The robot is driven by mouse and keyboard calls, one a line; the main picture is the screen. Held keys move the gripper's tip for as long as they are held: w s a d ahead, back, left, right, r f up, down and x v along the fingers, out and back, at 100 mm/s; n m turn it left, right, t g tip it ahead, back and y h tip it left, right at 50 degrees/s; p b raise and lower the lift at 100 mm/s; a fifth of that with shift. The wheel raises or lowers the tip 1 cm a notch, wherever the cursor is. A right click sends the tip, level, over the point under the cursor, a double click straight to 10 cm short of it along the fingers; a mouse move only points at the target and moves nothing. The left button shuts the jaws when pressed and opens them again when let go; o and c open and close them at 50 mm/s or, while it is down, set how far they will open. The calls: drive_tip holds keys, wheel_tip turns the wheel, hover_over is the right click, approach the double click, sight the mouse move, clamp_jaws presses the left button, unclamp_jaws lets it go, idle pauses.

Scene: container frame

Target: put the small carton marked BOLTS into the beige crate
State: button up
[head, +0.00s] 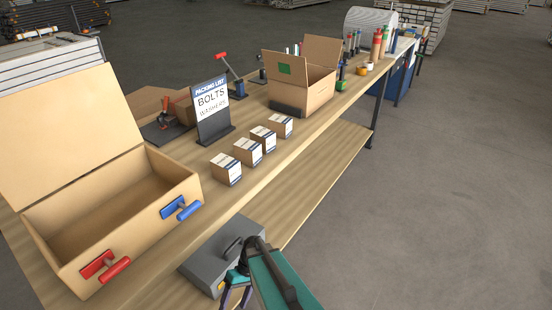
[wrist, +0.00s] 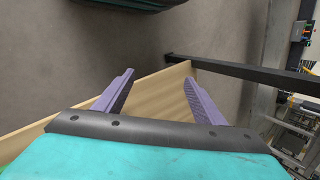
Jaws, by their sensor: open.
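A large open beige crate (head: 135,228) stands at the near left of the workbench in the head view, lid raised, with a red handle and a blue handle on its front. The visible inside looks empty. Several small brown cartons stand in a row to its right: a nearest carton (head: 226,170), two middle cartons (head: 247,152) (head: 263,139) and a farthest one (head: 280,126). Their labels are too small to read, so I cannot tell which is marked BOLTS. My gripper (wrist: 159,75) is open and empty in the wrist view, over bare wood and floor, away from the cartons.
A packing list sign (head: 213,109) reading BOLTS and WASHERS stands behind the cartons. A second open box (head: 309,92) with a green patch is farther along the bench. A grey toolbox (head: 215,262) sits below the bench top, beside my arm. Floor at right is clear.

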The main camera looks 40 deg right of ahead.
drive_tip(key=s+a+f+g+h, duration=0.2)
drive_tip(key=s+f+h, duration=0.1)
drive_tip(key=s, duration=0.5)
drive_tip(key=s+a+f+g+h, duration=0.1)
drive_tip(key=s+a+f+h, duration=0.1)
drive_tip(key=s, duration=0.6)
drive_tip(key=shift+a+f+n+g+h, duration=0.25)
drive_tip(key=shift+f+n+g+h, duration=0.15)
drive_tip(key=shift+f+h, duration=0.2)
drive_tip(key=shift+w, duration=0.1)
drive_tip(key=c, duration=0.7)
drive_tip(key=shift+c, duration=0.7)
drive_tip(key=shift+a, duration=0.1)
